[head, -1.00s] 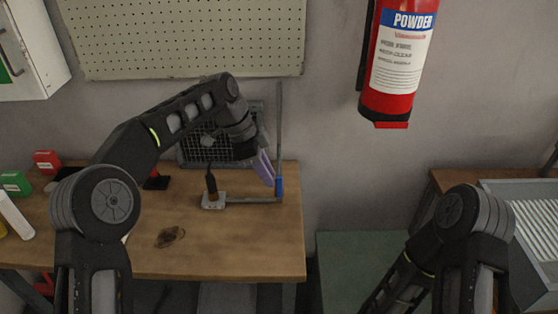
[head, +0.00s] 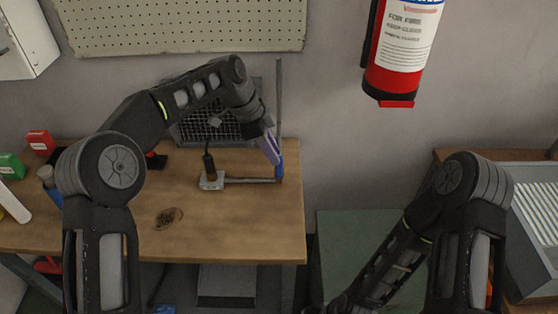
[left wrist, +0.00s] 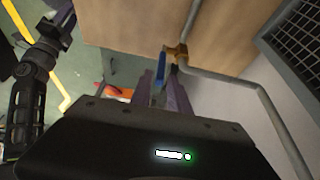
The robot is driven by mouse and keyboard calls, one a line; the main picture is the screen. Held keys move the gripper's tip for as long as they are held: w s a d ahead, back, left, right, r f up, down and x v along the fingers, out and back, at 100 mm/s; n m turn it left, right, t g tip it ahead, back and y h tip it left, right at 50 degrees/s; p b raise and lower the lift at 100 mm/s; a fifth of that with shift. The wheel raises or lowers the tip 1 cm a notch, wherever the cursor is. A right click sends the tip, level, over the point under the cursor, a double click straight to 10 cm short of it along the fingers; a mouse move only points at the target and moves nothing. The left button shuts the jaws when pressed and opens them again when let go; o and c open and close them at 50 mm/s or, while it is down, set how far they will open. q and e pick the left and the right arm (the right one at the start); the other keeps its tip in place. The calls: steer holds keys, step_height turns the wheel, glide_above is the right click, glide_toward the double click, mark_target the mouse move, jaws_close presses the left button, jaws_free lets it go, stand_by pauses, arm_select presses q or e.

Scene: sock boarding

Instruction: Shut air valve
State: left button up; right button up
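The air valve has a blue handle (head: 280,168) at the right end of the bench, where a horizontal grey pipe (head: 250,181) meets a vertical pipe (head: 279,110). In the left wrist view the blue handle (left wrist: 159,72) stands beside the brass valve body (left wrist: 179,52). My left gripper (head: 273,152) has purple fingers and is right at the handle. In the left wrist view its fingers (left wrist: 161,84) are apart, with the handle at or between their tips. Contact cannot be told.
A wooden bench (head: 230,225) carries a regulator block (head: 211,180) on the pipe and a dark mesh panel (head: 215,125) behind. A fire extinguisher (head: 402,45) hangs on the wall. A green surface (head: 345,240) lies right of the bench. The bench's front middle is mostly clear.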

mark_target(279, 176)
arm_select(q)
steer(key=shift+p+x, duration=0.3)
steer(key=shift+x, duration=1.85)
steer(key=shift+c, duration=0.4)
jaws_close()
